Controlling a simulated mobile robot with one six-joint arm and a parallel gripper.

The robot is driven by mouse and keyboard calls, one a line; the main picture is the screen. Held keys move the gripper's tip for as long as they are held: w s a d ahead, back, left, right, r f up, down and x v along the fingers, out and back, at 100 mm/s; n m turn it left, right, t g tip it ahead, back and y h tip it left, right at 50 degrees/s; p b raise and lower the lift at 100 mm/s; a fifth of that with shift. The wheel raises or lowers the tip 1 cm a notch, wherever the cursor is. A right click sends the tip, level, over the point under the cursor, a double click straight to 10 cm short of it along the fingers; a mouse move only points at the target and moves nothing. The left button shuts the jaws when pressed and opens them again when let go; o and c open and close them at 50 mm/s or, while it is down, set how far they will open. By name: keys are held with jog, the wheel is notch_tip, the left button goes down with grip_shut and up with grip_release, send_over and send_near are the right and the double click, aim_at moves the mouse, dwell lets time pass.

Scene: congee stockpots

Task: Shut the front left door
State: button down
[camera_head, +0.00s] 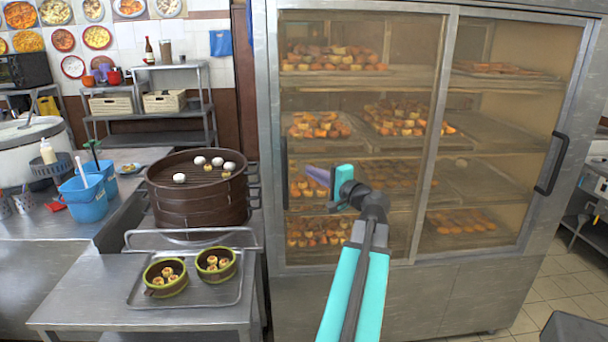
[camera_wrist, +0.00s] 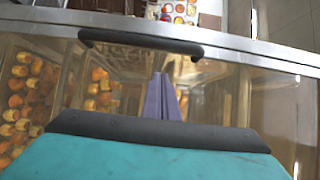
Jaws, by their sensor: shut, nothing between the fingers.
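The front left door (camera_head: 436,130) is a glass sliding panel in a metal frame, covering the left part of the tall steel cabinet. Its dark upright handle (camera_head: 285,172) is near the door's left edge; the handle also shows in the wrist view (camera_wrist: 140,43), lying across the top. No gap shows clearly between the door and the cabinet's left post. My gripper (camera_head: 316,175), with purple fingers, is shut and empty, in front of the glass just right of the handle. In the wrist view the fingertips (camera_wrist: 163,80) are apart from the handle; contact with the glass cannot be told.
The right glass door has its own handle (camera_head: 552,163). Trays of pastries sit on shelves behind the glass. To the left, a steel table (camera_head: 190,316) carries a tray (camera_head: 235,298) with two bowls, and a brown steamer (camera_head: 200,205) stands behind it. Floor shows at right.

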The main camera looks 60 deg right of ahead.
jog(key=b+v, duration=0.1)
jog(key=v, duration=0.7)
jog(key=shift+b, duration=0.3)
jog(key=shift+a, duration=0.15)
